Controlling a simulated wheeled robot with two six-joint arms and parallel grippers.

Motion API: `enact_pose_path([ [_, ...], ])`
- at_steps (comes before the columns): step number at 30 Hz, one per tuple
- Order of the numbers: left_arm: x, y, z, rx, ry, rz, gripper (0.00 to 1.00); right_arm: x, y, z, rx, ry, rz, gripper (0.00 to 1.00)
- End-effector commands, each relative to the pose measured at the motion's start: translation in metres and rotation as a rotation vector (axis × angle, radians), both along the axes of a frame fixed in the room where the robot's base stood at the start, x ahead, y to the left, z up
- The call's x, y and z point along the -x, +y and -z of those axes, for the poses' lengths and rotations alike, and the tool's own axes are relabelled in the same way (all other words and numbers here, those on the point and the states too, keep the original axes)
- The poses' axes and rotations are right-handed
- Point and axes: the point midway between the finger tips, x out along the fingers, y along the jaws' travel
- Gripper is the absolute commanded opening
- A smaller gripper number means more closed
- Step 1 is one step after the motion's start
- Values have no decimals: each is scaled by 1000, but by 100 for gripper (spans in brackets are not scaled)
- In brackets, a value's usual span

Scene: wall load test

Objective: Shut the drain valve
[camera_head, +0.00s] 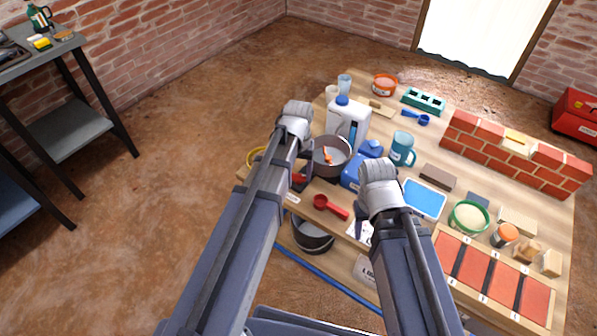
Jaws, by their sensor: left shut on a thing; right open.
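A dark round pot (330,158) stands near the table's front left, with an orange item inside. A red handle (299,178) shows beside it, above the table's front edge; it looks like the drain valve's handle, but the valve body is mostly hidden by my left arm. My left gripper (303,166) is shut on this red handle, though its fingertips are partly covered. My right gripper (361,217) is open and empty near the front edge, above a white printed sheet (361,232). A dark bucket (312,235) is below the front edge, under the handle.
A white jug (346,122), blue container (361,168) and teal mug (402,149) crowd the middle.

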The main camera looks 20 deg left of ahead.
Motion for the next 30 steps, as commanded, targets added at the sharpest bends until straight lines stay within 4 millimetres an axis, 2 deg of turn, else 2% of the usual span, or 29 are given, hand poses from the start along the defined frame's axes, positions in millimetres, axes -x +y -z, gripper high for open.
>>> enact_pose_path([
  [6, 0, 0, 0, 0, 0, 176, 7, 0, 0, 0, 0, 0, 0, 50],
  [15, 0, 0, 0, 0, 0, 345, 7, 0, 0, 0, 0, 0, 0, 50],
  [30, 0, 0, 0, 0, 0, 428, 7, 0, 0, 0, 0, 0, 0, 50],
])
